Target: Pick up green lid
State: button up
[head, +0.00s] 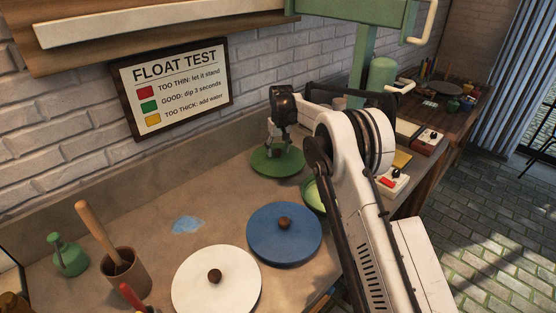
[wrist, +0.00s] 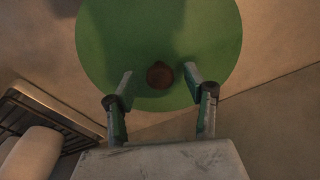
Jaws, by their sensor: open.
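The green lid (head: 268,163) lies flat on the counter near the back wall in the head view. In the wrist view the green lid (wrist: 110,40) is a large disc with a round brown knob (wrist: 160,75) near its lower middle. My gripper (wrist: 158,85) is open, with one finger on each side of the knob and a gap to each. In the head view my gripper (head: 279,142) hangs over the green lid and hides its knob. I cannot tell how far the fingertips are above the lid.
A blue lid (head: 265,240) and a white lid (head: 240,283) lie on the counter in front. A light green dish (head: 312,197) is partly hidden behind my arm. A brown cup (head: 125,280) with a wooden handle and a green bottle (head: 68,257) stand at the left.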

jog(key=shift+f, duration=0.5)
jog(key=shift+c, duration=0.5)
grip_shut()
jog(key=shift+r, duration=0.15)
